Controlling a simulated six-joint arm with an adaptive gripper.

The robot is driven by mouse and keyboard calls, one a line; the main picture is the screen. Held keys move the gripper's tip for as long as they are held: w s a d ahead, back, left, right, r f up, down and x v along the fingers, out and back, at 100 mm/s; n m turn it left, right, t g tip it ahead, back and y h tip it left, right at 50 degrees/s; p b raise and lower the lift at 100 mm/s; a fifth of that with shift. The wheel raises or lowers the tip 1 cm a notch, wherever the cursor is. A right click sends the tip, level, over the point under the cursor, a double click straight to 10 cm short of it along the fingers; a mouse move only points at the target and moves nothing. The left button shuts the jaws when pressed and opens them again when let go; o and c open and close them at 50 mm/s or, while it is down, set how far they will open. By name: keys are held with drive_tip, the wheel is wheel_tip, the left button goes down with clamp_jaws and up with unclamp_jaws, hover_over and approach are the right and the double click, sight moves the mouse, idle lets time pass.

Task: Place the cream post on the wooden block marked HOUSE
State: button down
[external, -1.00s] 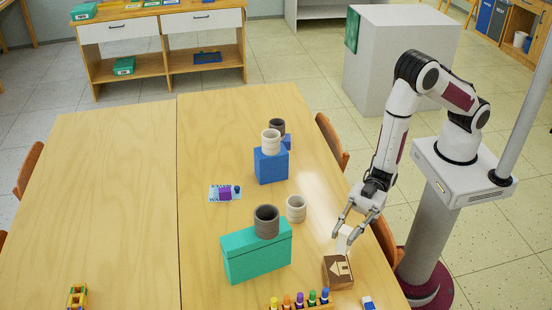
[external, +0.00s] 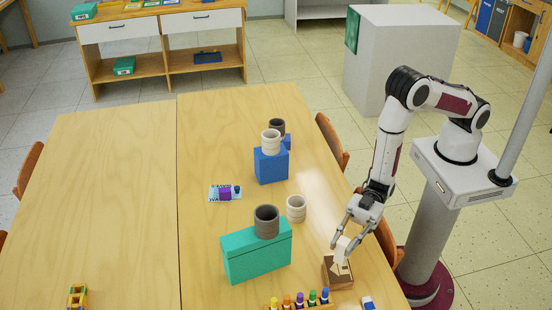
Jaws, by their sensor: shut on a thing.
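The cream post (external: 341,251) is between the fingers of my gripper (external: 348,243), which is shut on it. The wooden block (external: 338,277) with a house picture sits near the table's front right. The post is directly over the block's top and hides part of the house picture. I cannot tell whether the post's lower end touches the block.
A teal box (external: 257,255) with a dark grey cup (external: 266,221) on it stands to the left. A cream cup (external: 296,209) stands behind. The table's left half is mostly clear.

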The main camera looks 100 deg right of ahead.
sight(343, 251)
drive_tip(key=shift+f, duration=1.85)
drive_tip(key=shift+f, duration=0.1)
drive_tip(key=c, duration=1.8)
unclamp_jaws()
drive_tip(key=shift+s+d, duration=0.1)
drive_tip(key=shift+v, duration=3.7)
